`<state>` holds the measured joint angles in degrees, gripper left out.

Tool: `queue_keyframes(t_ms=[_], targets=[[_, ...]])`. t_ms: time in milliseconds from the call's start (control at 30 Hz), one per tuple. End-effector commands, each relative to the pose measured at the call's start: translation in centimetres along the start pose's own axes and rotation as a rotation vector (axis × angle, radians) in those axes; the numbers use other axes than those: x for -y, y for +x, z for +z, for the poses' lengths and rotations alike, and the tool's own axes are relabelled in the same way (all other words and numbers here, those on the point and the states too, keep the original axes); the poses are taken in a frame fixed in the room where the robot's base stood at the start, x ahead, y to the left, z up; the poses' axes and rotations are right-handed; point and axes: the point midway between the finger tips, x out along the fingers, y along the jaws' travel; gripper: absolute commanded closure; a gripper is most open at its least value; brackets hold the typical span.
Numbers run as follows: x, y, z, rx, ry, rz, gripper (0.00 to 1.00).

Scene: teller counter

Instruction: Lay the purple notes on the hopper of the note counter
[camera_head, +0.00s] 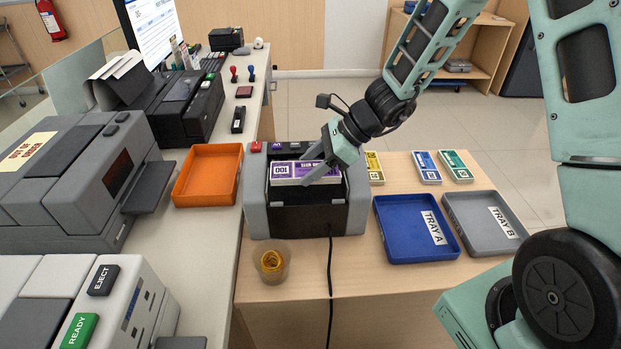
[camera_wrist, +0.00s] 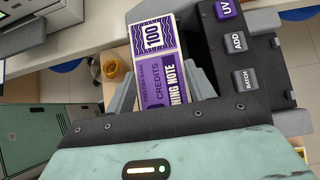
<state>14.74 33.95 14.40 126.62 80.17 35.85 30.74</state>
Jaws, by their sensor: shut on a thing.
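The purple notes (camera_head: 292,171) are a banded bundle marked 100, seen over the hopper of the note counter in the head view. My gripper (camera_head: 313,172) reaches in from the upper right and is shut on the bundle. In the wrist view the purple notes (camera_wrist: 158,70) lie between the two grey fingers. The note counter (camera_head: 357,200) is grey and black, with its dark hopper (camera_head: 284,192) below the notes. I cannot tell whether the bundle touches the hopper. The counter's UV, ADD and BATCH keys show in the wrist view.
An orange tray (camera_head: 178,190) stands left of the counter. A blue Tray A (camera_head: 394,237) and grey Tray B (camera_head: 470,235) lie to the right, with yellow, blue and green note bundles (camera_head: 457,166) behind. A cup of rubber bands (camera_head: 272,264) and a black cable (camera_head: 330,290) are in front.

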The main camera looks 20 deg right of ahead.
Motion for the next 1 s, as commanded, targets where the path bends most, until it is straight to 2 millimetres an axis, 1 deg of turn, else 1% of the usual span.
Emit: queue_keyframes(t_ms=[100, 233, 667, 700, 767, 1000], targets=[[-0.1, 1.3, -1.3, 0.000, 0.003, 0.003, 0.74], [-0.1, 2.4, -2.3, 0.000, 0.001, 0.002, 0.74], [0.0, 2.9, -2.8, 0.000, -0.001, 0.000, 0.74], [0.0, 2.8, -2.8, 0.000, -0.001, 0.000, 0.41], [0.0, 2.8, -2.8, 0.000, -0.001, 0.000, 0.24], [0.0, 2.7, -2.7, 0.000, -0.001, 0.001, 0.24]])
